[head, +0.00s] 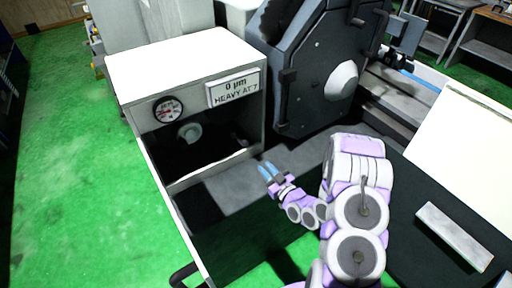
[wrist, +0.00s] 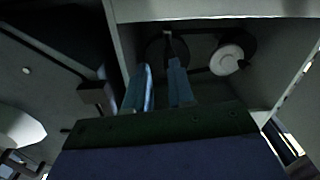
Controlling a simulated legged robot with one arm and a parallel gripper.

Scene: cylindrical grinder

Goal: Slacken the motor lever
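My gripper (head: 268,172) has two blue fingers and is in front of the open grey cabinet (head: 195,185), pointing toward its opening. In the wrist view the fingers (wrist: 161,68) stand apart with a gap between them and nothing held. Beyond the fingertips, inside the dark cabinet, is a small dark upright piece (wrist: 168,42) that may be the motor lever; it is too dim to be sure. A pale round pulley (wrist: 227,60) with a dark belt is to its right. The head view shows a pale round part (head: 188,131) inside; no lever can be made out there.
A dial gauge (head: 168,109) and a "0 µm HEAVY AT 7" display (head: 234,89) are on the cabinet front. A large dark grinder housing (head: 320,75) stands right of the opening. A pale bar (head: 454,237) lies at right. Green floor (head: 70,160) is open at left.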

